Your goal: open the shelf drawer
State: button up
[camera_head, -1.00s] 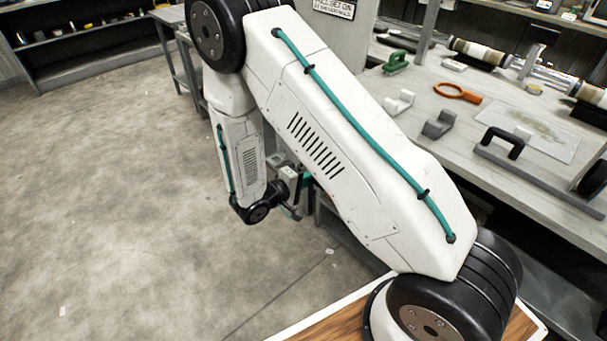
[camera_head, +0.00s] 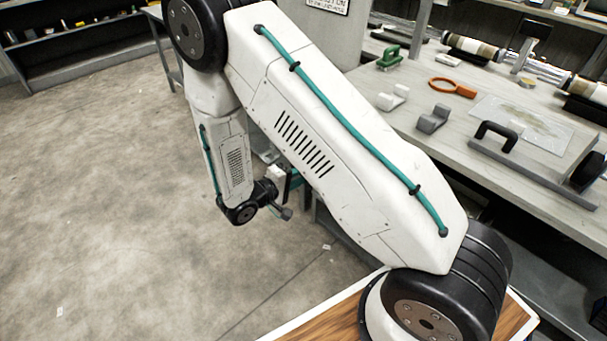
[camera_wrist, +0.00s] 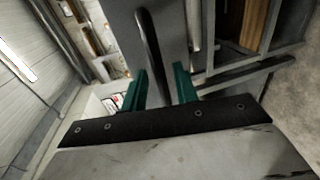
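In the wrist view, a dark bar handle (camera_wrist: 149,45) runs in front of a grey flat panel (camera_wrist: 178,28), which looks like the drawer front. My gripper (camera_wrist: 160,80) has its two teal fingers apart, one on each side of the bar's line. I see a gap between the bar and the right finger; contact with the left finger is not clear. In the head view, my gripper (camera_head: 292,180) is low beside the bench, mostly hidden behind my arm. The drawer front is hidden there too.
A workbench (camera_head: 455,160) on the right holds an orange ring-handled tool (camera_head: 452,88), a green tool (camera_head: 390,58), grey blocks and core tubes. Open concrete floor (camera_head: 90,180) lies to the left. A wooden compartment (camera_wrist: 229,35) shows beside the panel in the wrist view.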

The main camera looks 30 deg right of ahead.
jog(key=v, duration=0.6)
jog(key=shift+a, duration=0.15)
jog(key=s+d+r+m+g+y, duration=0.1)
jog(key=s+r+y, duration=0.6)
jog(key=s+r, duration=0.5)
jog(key=s+d+r+m+g+y, duration=0.1)
jog(key=s+r+y, duration=0.7)
jog(key=s+r, duration=0.5)
notch_tip(320, 180, up, 5)
jog(key=shift+d+f+m, duration=0.1)
jog(key=shift+d+m, duration=0.2)
jog(key=shift+d, duration=0.05)
